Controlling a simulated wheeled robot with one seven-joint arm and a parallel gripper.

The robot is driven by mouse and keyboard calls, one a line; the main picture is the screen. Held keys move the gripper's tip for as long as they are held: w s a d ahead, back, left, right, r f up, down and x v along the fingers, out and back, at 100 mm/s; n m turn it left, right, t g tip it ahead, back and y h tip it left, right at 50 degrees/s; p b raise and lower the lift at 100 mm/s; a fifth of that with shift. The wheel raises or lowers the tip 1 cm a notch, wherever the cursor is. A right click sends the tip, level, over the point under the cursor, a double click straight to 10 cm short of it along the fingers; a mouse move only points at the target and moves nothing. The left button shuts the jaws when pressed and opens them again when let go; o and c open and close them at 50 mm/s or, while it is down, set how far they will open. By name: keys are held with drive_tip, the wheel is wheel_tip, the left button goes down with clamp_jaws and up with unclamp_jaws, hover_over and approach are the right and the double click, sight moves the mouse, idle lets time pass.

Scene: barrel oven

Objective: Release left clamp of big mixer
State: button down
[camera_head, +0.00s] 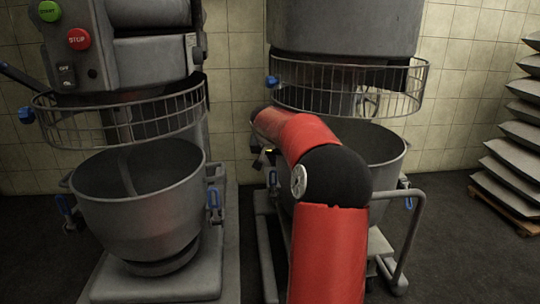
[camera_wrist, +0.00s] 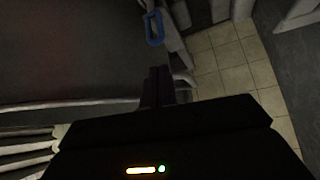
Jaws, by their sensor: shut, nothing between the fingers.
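Two grey mixers with steel bowls stand side by side in the head view. My red arm reaches to the left side of the right mixer (camera_head: 345,28), partly hiding its bowl (camera_head: 385,148). The blue handle of that mixer's left clamp (camera_head: 272,179) shows beside the bowl. My gripper (camera_head: 263,158) is small and dark there, just above the clamp. In the wrist view, my gripper (camera_wrist: 159,72) is shut and empty. A blue clamp handle (camera_wrist: 154,29) stands just beyond its fingertips, with a visible gap.
The right mixer also has a right clamp (camera_head: 407,196) and a wire guard (camera_head: 350,88) above the bowl. A curved tubular handle (camera_head: 418,225) stands in front. The left mixer's bowl (camera_head: 140,205) has blue clamps. Stacked sacks (camera_head: 515,160) stand at the far right.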

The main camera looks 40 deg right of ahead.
drive_tip(key=x, duration=0.5)
drive_tip(key=shift+w+d+f, duration=0.1)
drive_tip(key=shift+w+f, duration=0.05)
drive_tip(key=shift+f, duration=0.15)
drive_tip(key=shift+f+b, duration=0.15)
drive_tip(key=shift+b, duration=0.35)
